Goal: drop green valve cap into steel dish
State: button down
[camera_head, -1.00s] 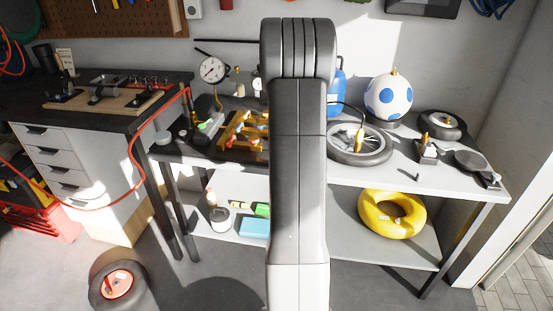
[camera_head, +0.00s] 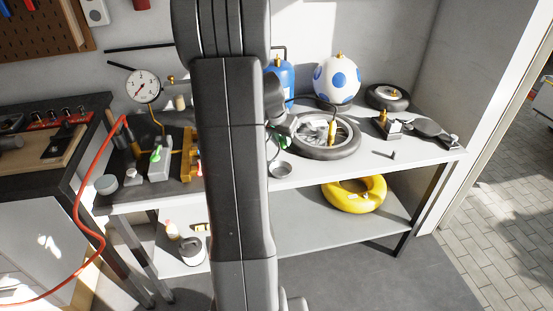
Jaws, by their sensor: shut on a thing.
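A small round steel dish (camera_head: 280,169) sits near the front edge of the bench, just right of my arm. My gripper (camera_head: 279,141) shows only partly beyond my arm, above and behind the dish in the picture. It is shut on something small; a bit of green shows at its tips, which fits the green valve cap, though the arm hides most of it. The gap between the tips and the dish cannot be judged well.
A wheel (camera_head: 350,149) lies right of my gripper, with a blue canister (camera_head: 283,80) and a spotted ball (camera_head: 337,82) behind. A pressure gauge (camera_head: 142,86), a grey box (camera_head: 159,165) and a yellow rack (camera_head: 187,160) stand left. A yellow ring (camera_head: 340,196) lies below.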

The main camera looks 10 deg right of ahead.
jog(key=shift+w+d+r+m, duration=0.35)
jog(key=shift+d+r, duration=0.15)
jog(key=shift+d, duration=0.1)
jog(key=shift+s+f+b, duration=0.1)
jog(key=shift+f+b, duration=1.85)
jog(key=shift+f, duration=0.95)
jog(key=c, duration=1.2)
grip_release()
jog(key=shift+a+r, duration=0.1)
jog(key=v, duration=1.3)
jog(key=shift+a+r, duration=0.25)
jog(key=shift+r, duration=0.05)
